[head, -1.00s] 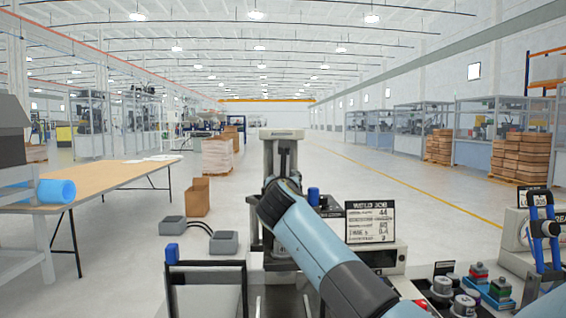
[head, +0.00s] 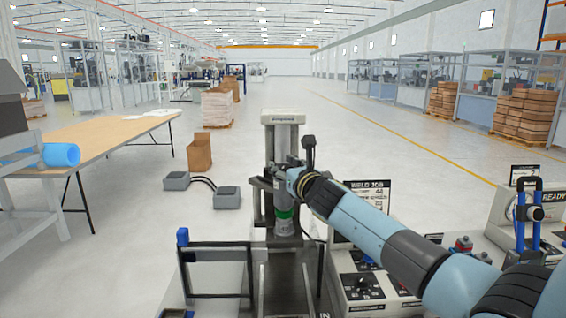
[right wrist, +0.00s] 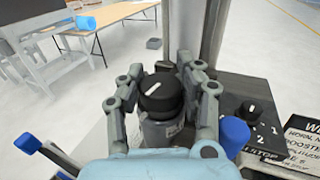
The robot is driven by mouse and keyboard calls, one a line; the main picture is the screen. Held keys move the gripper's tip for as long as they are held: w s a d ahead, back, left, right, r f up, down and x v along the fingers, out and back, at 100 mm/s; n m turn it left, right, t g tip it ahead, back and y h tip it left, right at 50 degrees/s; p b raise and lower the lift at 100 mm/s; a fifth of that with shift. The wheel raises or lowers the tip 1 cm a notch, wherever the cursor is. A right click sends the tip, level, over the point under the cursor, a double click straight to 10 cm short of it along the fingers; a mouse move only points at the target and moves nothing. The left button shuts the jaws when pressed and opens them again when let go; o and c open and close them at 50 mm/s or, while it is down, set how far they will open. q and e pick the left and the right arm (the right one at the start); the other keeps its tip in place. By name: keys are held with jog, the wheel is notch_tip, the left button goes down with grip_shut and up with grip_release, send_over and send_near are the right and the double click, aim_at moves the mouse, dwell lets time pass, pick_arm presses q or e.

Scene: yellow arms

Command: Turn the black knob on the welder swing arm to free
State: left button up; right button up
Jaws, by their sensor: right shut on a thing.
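The black knob (right wrist: 160,100) has a white pointer line on top, slanting up to the right in the right wrist view. It sits on a grey cylinder (right wrist: 163,131) with a small label. My right gripper (right wrist: 162,69) has one finger on each side of the knob and is closed on it. In the head view my right gripper (head: 284,180) is at the welder column (head: 284,128), above a grey cylinder with a green band (head: 284,213). The knob cannot be made out there. My left gripper is not in view.
A smaller black dial (right wrist: 249,109) marked with numbers and a blue cap (right wrist: 234,135) are close to the right finger. A job sign (head: 368,195) and control panel (head: 365,283) stand beside the column. A dark frame (head: 215,247) stands at front left.

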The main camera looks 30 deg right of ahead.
jog(key=shift+f, duration=0.2)
dwell(0.7)
jog(key=o, duration=1.2)
jog(key=shift+s+d+r, duration=0.15)
jog(key=shift+s, duration=0.05)
jog(key=shift+w, duration=0.1)
jog(key=s, duration=0.4)
jog(key=s+a, duration=0.1)
jog(key=s, duration=0.3)
jog(key=s+a, duration=0.1)
jog(key=s, duration=0.3)
jog(key=shift+o, duration=0.3)
